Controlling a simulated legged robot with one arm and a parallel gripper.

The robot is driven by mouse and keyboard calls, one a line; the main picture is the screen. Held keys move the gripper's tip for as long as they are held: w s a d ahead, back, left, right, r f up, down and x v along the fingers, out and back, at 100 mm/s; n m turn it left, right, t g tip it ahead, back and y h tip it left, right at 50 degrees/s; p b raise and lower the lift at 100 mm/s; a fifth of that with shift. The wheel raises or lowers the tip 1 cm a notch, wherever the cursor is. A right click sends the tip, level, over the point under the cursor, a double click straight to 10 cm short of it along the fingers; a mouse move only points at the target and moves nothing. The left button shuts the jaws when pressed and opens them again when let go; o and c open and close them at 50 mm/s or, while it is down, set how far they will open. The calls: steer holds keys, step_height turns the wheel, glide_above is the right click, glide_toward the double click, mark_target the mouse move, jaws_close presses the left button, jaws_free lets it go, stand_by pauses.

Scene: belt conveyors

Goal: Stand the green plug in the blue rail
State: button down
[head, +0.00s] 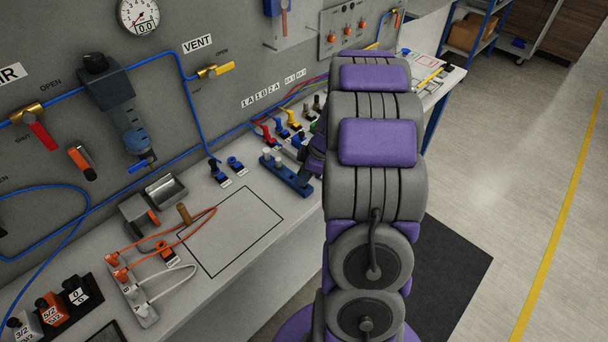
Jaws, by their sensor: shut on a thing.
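The blue rail (289,178) lies on the bench, left of my arm. Two pale pegs stand upright near its far-left end. My gripper (305,176) is low over the rail's near-right end and mostly hidden behind my arm. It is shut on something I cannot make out. I cannot tell whether that thing touches the rail. A small green part (313,127) shows behind the rail in the row of coloured fittings. I cannot tell whether it is the green plug or a fixed fitting.
Red and yellow levers (293,120) stand behind the rail along the wall panel. Small blue fittings (235,165) sit left of it. A black-outlined square (235,228) on the bench is mostly clear. An orange cable, a brown peg (184,212) and a socket strip lie further left.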

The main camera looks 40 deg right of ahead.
steer(key=shift+f+b, duration=1.05)
steer(key=shift+b, duration=0.3)
stand_by(1.1)
steer(key=c, duration=0.5)
jaws_free()
steer(key=shift+c, duration=0.2)
steer(key=shift+r, duration=0.15)
steer(key=shift+r+p, duration=0.8)
steer(key=shift+r, duration=2.6)
